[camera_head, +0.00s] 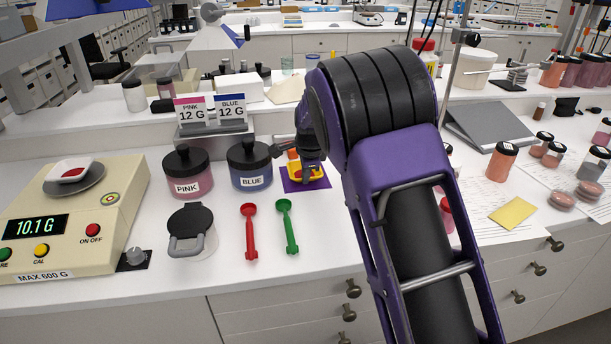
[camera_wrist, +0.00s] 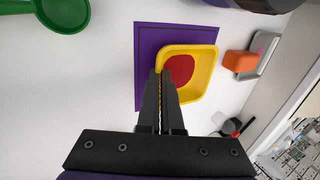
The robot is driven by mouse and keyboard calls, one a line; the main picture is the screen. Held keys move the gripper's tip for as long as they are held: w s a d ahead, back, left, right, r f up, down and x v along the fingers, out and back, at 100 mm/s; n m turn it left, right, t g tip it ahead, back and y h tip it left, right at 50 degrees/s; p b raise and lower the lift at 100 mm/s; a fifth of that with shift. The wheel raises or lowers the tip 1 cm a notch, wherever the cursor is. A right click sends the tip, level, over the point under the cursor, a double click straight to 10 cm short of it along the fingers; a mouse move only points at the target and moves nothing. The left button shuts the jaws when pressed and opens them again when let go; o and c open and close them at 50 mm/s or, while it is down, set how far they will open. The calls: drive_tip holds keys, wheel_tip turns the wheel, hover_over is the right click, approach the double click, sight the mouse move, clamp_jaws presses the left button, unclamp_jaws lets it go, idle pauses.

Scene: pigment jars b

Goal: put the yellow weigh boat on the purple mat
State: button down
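The yellow weigh boat (camera_wrist: 203,70) holds red powder and appears over the purple mat (camera_wrist: 146,40) in the wrist view, within its outline near one side. In the head view the boat (camera_head: 317,174) also shows over the mat (camera_head: 291,185), partly hidden by my gripper (camera_head: 308,168). I cannot tell whether its base touches the mat. In the wrist view my gripper's fingers (camera_wrist: 161,74) are close together at the boat's left rim, with a thin yellow strip between them. They appear shut on that rim.
The blue jar (camera_head: 252,168) and pink jar (camera_head: 188,175) stand left of the mat. Red (camera_head: 250,232) and green (camera_head: 287,227) scoops lie in front. A scale (camera_head: 75,215) reading 10.1 g bears another boat (camera_head: 70,170). An orange block (camera_wrist: 240,61) is beside the mat.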

drive_tip(key=shift+f, duration=0.1)
drive_tip(key=c, duration=1.1)
unclamp_jaws()
drive_tip(key=p+v, duration=0.1)
drive_tip(key=v, duration=1.1)
drive_tip(key=shift+d, duration=0.1)
